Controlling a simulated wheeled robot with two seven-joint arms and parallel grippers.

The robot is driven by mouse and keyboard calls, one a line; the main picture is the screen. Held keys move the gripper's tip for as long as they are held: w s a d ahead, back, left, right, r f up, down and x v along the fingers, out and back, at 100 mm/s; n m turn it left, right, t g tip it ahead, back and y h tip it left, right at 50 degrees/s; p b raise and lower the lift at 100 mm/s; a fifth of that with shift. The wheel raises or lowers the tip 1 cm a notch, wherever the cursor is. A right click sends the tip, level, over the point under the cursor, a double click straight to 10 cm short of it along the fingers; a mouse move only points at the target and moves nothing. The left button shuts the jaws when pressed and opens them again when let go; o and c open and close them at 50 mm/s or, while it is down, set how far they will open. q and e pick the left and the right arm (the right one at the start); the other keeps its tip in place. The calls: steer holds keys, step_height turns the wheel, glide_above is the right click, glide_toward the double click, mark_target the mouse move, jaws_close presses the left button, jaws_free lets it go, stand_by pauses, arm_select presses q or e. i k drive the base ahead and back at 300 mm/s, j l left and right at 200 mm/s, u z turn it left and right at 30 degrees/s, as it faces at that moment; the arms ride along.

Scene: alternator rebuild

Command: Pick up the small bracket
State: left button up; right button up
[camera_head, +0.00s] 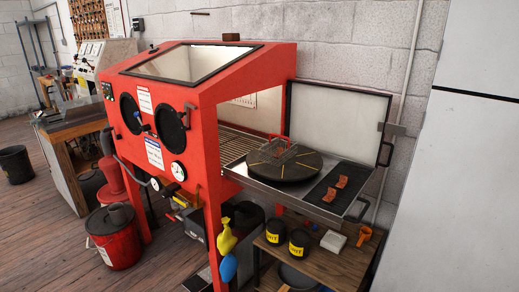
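Two small reddish-brown pieces that look like brackets lie on a dark mat (318,198) at the right of the side shelf. The farther small bracket (341,181) is near the open door, and the nearer small bracket (329,194) is just below it in the picture. They are close together but look apart. I cannot tell which of them the task names. Neither of my grippers is in view.
A red blast cabinet (207,120) stands left of the shelf. An open door (335,125) stands behind. A lower wooden bench (340,262) holds black tubs (299,243) and an orange funnel (365,233).

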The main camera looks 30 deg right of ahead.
mark_target(331, 195)
steer(key=z, duration=1.45)
